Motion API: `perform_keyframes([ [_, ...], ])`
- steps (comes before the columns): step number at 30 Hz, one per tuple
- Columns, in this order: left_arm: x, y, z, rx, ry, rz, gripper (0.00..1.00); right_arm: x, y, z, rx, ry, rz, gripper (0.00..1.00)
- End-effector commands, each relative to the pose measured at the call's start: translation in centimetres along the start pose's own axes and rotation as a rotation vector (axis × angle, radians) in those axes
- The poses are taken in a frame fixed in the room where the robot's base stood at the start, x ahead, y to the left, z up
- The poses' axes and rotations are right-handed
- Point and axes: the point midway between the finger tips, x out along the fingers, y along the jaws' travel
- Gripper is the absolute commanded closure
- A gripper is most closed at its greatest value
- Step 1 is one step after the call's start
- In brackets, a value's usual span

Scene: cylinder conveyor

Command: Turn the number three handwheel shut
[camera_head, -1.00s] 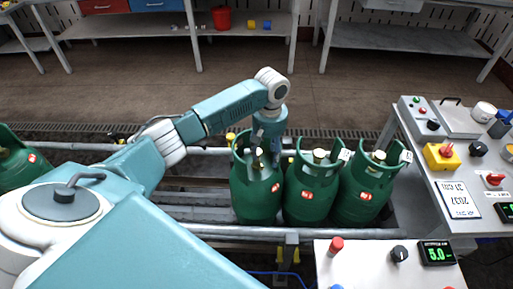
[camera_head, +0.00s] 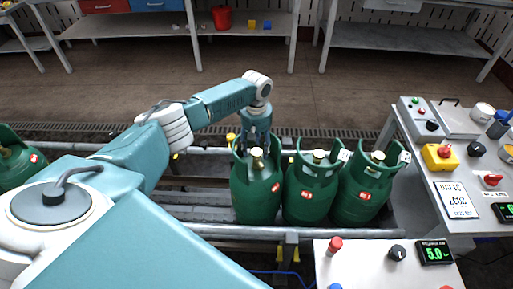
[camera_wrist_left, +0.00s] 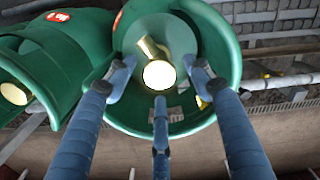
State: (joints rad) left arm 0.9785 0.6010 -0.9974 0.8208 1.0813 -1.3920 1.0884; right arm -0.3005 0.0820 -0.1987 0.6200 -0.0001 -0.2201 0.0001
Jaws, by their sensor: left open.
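Three green gas cylinders stand side by side on the conveyor: the left one (camera_head: 256,200), the middle one (camera_head: 308,195) and the right one (camera_head: 361,195). Each has a red label whose number I cannot read surely. My left gripper (camera_head: 256,140) points down at the left one's collar. In the left wrist view, my left gripper (camera_wrist_left: 160,80) is open, with three blue fingers spread around the brass valve (camera_wrist_left: 150,48) and its pale round top (camera_wrist_left: 159,74). I see no clear contact with it. My right gripper is out of view.
Another green cylinder (camera_head: 14,165) stands at the far left of the conveyor. A grey panel (camera_head: 375,262) with a red button and a 5.0 display stands in front on the right. A control desk (camera_head: 470,205) is at the right edge. The neighbouring cylinder's collar (camera_wrist_left: 50,55) is close beside the gripper.

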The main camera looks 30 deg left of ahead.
Motion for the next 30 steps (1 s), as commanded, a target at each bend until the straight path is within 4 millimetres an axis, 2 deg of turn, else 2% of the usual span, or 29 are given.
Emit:
perform_keyframes([
  [10,0.54,0.0,0.02,0.0,0.0,0.0,0.48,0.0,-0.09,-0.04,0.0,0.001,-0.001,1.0],
  [11,0.54,0.0,0.02,0.0,0.0,0.0,0.52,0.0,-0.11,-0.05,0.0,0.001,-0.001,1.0],
  [17,0.52,-0.01,0.01,0.001,0.0,0.0,0.92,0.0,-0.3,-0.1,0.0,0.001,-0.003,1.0],
  [30,0.5,-0.01,0.05,0.073,-0.001,0.0,0.93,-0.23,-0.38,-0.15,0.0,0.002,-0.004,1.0],
])
